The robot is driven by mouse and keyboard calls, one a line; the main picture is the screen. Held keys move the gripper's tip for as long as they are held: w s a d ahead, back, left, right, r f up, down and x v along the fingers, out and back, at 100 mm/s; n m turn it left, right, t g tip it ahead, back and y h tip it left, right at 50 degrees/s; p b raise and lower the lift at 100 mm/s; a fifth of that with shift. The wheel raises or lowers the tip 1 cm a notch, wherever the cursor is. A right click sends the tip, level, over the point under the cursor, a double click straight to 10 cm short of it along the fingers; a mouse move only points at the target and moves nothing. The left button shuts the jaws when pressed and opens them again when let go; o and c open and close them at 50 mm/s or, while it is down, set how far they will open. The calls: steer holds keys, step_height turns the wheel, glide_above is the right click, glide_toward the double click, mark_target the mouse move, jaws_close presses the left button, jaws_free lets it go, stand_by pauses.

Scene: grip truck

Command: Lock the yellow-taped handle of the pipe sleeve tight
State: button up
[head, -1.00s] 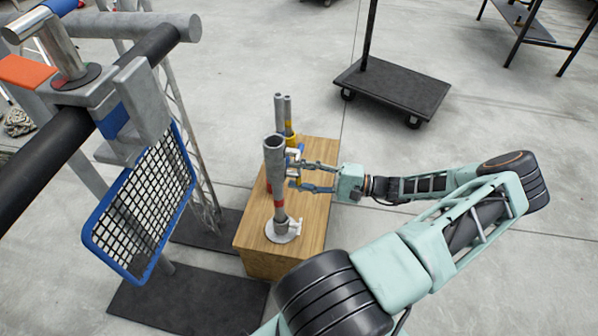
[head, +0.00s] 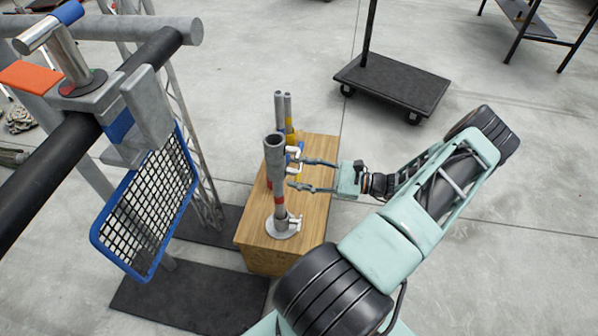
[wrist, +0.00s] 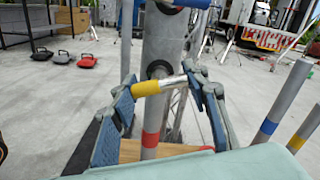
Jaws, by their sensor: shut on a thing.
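The pipe sleeve (head: 274,153) is a grey metal tube standing upright on a wooden block; in the wrist view it is the wide grey tube (wrist: 163,42). The yellow-taped handle (wrist: 147,88) is a short bar sticking out from the sleeve's front, its yellow tape on the left end and bare metal on the right. My gripper (wrist: 160,92) has one blue finger pad at each end of this bar and is shut on it. In the head view my gripper (head: 296,173) reaches the sleeve from the right; the handle is too small to make out there.
A thinner pipe with red tape (wrist: 151,138) runs below the sleeve. Other pipes with blue (wrist: 269,127) and yellow bands stand close by on the right in the wrist view. The wooden block (head: 315,190) is under them. A blue-framed mesh (head: 150,205) stands left.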

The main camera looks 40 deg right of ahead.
steer(key=shift+m, duration=1.1)
steer(key=o, duration=1.2)
steer(key=v, duration=1.2)
